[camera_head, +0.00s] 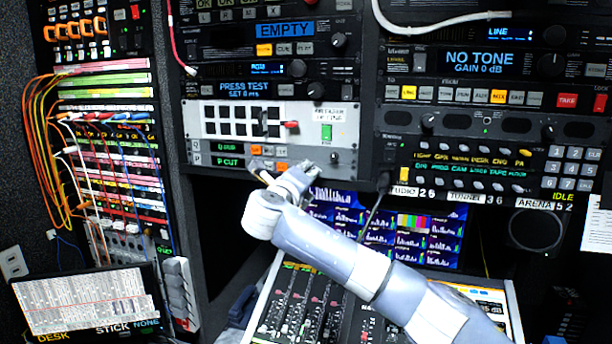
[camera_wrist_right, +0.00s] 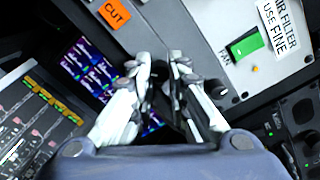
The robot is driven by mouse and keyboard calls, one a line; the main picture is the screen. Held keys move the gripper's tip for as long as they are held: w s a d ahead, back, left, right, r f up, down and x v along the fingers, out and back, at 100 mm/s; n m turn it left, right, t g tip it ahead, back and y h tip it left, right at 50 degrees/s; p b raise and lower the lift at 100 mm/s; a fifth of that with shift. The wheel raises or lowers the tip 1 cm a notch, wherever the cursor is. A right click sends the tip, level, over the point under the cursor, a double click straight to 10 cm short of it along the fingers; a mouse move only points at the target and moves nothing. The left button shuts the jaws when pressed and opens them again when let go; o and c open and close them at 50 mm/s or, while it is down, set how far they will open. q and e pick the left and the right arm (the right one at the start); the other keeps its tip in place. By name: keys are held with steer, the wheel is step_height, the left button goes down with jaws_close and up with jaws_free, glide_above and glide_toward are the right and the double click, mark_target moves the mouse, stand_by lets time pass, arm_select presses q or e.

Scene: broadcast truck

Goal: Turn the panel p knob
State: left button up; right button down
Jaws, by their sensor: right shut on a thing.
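Panel P (camera_head: 225,161) is the lower of two thin grey rows under the white patch panel, with a small green display reading "P CUT". My right gripper (camera_head: 306,174) reaches up to the right end of this row. In the right wrist view my right gripper (camera_wrist_right: 164,62) has its fingers closed around a dark thing that looks like the panel P knob (camera_wrist_right: 161,88). The fingers hide most of the knob, so its pointer cannot be read. My left gripper is not in view.
Another small dark knob (camera_wrist_right: 217,87) sits close beside the fingers. A green fan switch (camera_head: 327,132) and an orange CUT button (camera_wrist_right: 115,12) are nearby. Below are a screen (camera_head: 440,222) and a mixing desk (camera_head: 310,305), under my right arm.

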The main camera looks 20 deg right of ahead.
stand_by(0.5)
steer(key=c, duration=1.5)
jaws_free()
steer(key=shift+s+a, duration=0.1)
steer(key=v, duration=1.1)
steer(key=shift+s+a, duration=0.25)
steer(key=shift+a, duration=0.05)
